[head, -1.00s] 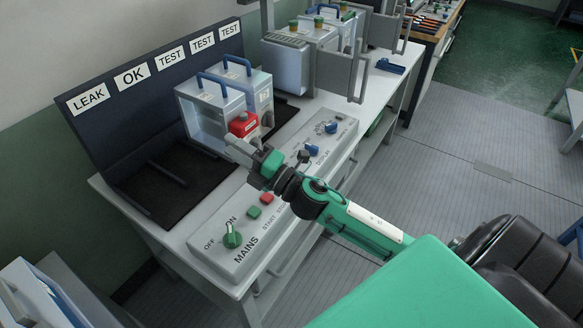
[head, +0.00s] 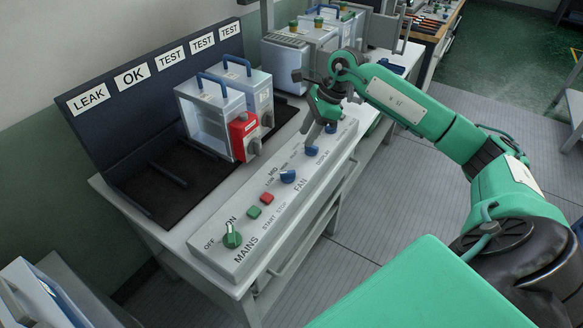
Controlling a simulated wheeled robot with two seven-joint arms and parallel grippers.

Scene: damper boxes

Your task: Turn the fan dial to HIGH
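The fan dial (head: 288,176) is a blue knob on the sloping grey control panel (head: 213,258), above the FAN label. Small LOW and MID labels show around it; the HIGH label is too small to read, and I cannot tell which setting the knob points to. My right gripper (head: 312,131) points down over the panel, beyond the fan dial and near the blue DISPLAY dial (head: 312,150). It is apart from the fan dial. Its fingers overlap in this view, so their opening is unclear. My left gripper is not in view.
The panel also has a green MAINS knob (head: 232,240), a green START button (head: 254,212) and a red STOP button (head: 267,198). A clear-fronted box (head: 208,118) with a red switch unit (head: 243,138) stands behind. Another blue knob (head: 330,127) lies farther along.

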